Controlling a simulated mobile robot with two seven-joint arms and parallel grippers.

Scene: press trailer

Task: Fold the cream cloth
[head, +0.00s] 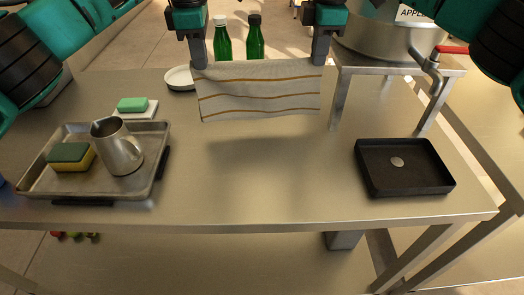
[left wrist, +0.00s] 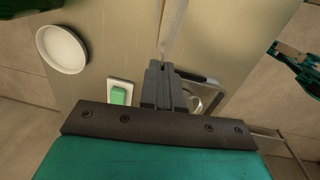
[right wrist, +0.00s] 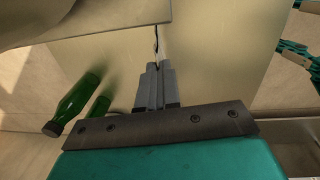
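The cream cloth (head: 258,92) has brown stripes and hangs in the air above the steel table, stretched between my two grippers. My left gripper (head: 198,64) is shut on its upper left corner. My right gripper (head: 319,62) is shut on its upper right corner. In the left wrist view the cloth (left wrist: 173,30) shows edge-on as a narrow strip at the closed fingertips (left wrist: 163,66). In the right wrist view the closed fingertips (right wrist: 156,66) meet a thin dark edge. The cloth's lower edge hangs free and casts a shadow on the table.
A tray (head: 150,185) with a steel jug (head: 120,150) and a sponge (head: 70,157) stands at left. A green soap block (head: 132,105), a white plate (head: 180,79) and two green bottles (head: 223,42) are further back. A black tray (head: 405,185) lies at right. The table's middle is clear.

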